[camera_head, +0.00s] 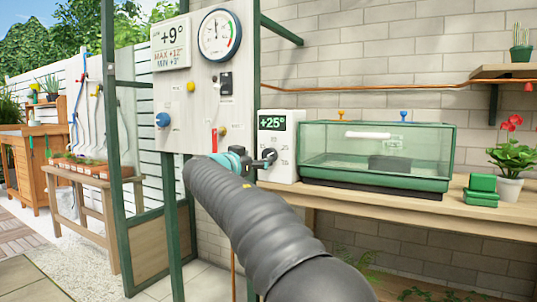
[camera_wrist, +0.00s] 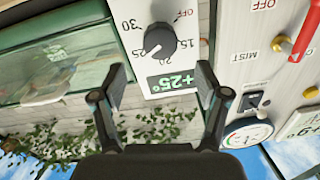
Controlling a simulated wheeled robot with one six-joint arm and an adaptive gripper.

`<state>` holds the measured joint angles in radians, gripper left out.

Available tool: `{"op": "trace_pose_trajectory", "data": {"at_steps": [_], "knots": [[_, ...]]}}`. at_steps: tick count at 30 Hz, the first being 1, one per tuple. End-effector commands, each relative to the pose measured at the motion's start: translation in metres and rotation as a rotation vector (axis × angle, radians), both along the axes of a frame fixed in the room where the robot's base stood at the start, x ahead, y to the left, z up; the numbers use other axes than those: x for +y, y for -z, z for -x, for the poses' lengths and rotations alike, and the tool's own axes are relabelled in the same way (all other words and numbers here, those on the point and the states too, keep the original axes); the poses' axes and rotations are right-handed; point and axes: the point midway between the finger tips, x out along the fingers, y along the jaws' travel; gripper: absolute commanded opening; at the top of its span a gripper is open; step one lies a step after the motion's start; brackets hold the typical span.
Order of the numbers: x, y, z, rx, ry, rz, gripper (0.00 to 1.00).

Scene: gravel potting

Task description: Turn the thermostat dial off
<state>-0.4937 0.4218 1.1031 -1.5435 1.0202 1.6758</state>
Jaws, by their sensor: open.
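The thermostat (camera_head: 281,128) is a white box with a green display reading +25°. In the wrist view its dark round dial (camera_wrist: 160,41) appears upside down, with marks 30, 25, 20, 15 and a red OFF around it. The dial's white pointer line is by the 25 mark. In the head view the dial (camera_head: 270,155) is just beyond my gripper (camera_head: 258,160). In the wrist view my gripper (camera_wrist: 161,80) is open and empty, its fingers spread on both sides below the dial, apart from it.
A glass propagator (camera_head: 376,150) stands right of the thermostat on the wooden bench (camera_head: 490,216). Green boxes (camera_head: 481,190) and a potted red flower (camera_head: 510,160) are farther right.

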Motion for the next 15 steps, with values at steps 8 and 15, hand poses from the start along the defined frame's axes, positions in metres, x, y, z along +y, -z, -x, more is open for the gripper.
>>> {"op": "trace_pose_trajectory", "data": {"at_steps": [8, 15], "knots": [[-0.026, -0.001, -0.044, 0.002, 0.002, 0.000, 0.74], [-0.038, -0.001, -0.065, 0.001, 0.001, -0.001, 0.74]]}}
